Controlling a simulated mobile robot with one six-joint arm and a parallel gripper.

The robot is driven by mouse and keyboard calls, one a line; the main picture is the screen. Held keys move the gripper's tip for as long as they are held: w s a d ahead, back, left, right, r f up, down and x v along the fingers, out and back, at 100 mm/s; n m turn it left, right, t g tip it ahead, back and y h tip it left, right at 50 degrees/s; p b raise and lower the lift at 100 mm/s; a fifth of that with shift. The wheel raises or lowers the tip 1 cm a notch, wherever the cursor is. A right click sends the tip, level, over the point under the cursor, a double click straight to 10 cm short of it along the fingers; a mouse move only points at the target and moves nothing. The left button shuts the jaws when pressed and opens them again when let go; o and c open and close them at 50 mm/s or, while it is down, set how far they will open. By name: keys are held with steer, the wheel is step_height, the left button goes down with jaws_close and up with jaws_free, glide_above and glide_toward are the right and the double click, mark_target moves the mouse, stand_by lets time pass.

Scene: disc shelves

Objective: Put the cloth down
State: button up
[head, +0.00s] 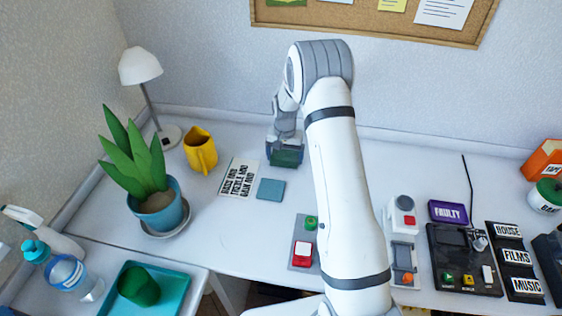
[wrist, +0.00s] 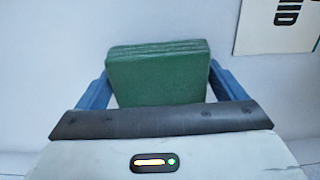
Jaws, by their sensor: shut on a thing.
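The cloth (wrist: 157,74) is a green, folded block with layered edges, held between the two blue fingers of my gripper (wrist: 160,85) in the wrist view. In the head view my gripper (head: 285,155) is at the back of the white desk, right of the printed card, with the green cloth (head: 286,158) showing low between its fingers. I cannot tell whether the cloth touches the desk. My arm covers part of the desk to the right.
A printed card (head: 239,177), a blue square (head: 271,189) and a yellow mug (head: 201,149) are left of my gripper. A potted plant (head: 157,205) and a lamp (head: 141,70) stand farther left. A red-button box (head: 303,245) is in front. Desk beside the blue square is bare.

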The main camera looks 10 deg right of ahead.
steer(key=shift+f, duration=0.35)
steer(key=shift+f, duration=0.1)
steer(key=shift+f, duration=0.15)
steer(key=o, duration=0.8)
steer(key=shift+c, duration=0.2)
